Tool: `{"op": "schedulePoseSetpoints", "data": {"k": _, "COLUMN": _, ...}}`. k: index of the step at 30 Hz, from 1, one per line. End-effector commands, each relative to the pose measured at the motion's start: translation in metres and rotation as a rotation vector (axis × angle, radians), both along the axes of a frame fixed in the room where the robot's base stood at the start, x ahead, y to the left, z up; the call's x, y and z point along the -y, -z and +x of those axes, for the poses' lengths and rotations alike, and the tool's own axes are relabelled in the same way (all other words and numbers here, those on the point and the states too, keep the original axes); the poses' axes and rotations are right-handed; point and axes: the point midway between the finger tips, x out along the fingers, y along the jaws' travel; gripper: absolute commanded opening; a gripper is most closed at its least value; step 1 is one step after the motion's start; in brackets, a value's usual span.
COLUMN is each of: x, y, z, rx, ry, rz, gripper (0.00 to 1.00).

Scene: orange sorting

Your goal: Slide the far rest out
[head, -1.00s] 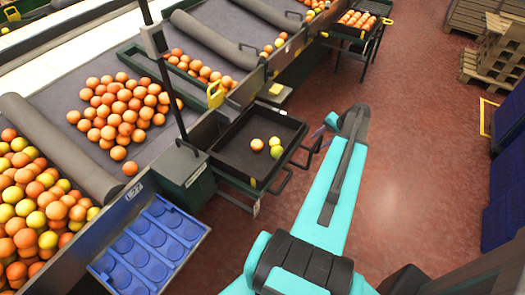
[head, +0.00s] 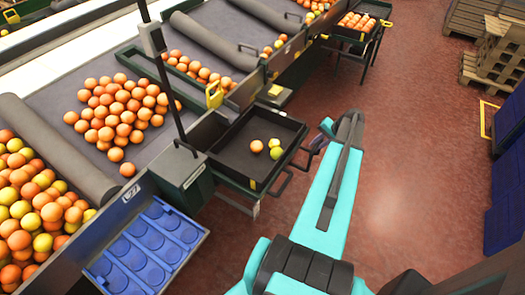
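A dark tray (head: 225,152) stands out from the side of the sorting line at mid-picture, with one orange and two yellowish fruits in it. Dark handle-like bars (head: 300,160) stick out on its right side. A farther tray or stand (head: 384,8) with orange fruit shows at the top, beside the line. I cannot tell for sure which part is the far rest. My gripper (head: 325,128) is at the end of my turquoise arm, just right of the near tray and close to its bars. It is small and partly hidden by my arm, so its opening and any contact are unclear.
Heaps of oranges lie on the grey belts to the left, between rollers (head: 55,150). A blue moulded tray (head: 150,245) is at the lower left. Wooden pallets (head: 490,65) and blue crates (head: 505,190) stand at the right. The red floor (head: 420,150) between is clear.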

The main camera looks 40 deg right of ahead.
Motion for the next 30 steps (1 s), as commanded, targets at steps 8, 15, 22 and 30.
{"op": "schedulePoseSetpoints", "data": {"k": 8, "x": -0.001, "y": -0.002, "z": 0.003, "rx": 0.007, "ry": 0.000, "rz": 0.002, "gripper": 0.00}}
{"op": "schedulePoseSetpoints", "data": {"k": 15, "x": 0.001, "y": -0.002, "z": -0.002, "rx": 0.008, "ry": -0.001, "rz": 0.002, "gripper": 0.00}}
{"op": "schedulePoseSetpoints", "data": {"k": 22, "x": 0.004, "y": -0.003, "z": -0.011, "rx": 0.006, "ry": 0.000, "rz": 0.001, "gripper": 0.00}}
{"op": "schedulePoseSetpoints", "data": {"k": 30, "x": 0.007, "y": -0.003, "z": -0.019, "rx": 0.006, "ry": 0.002, "rz": 0.001, "gripper": 0.00}}
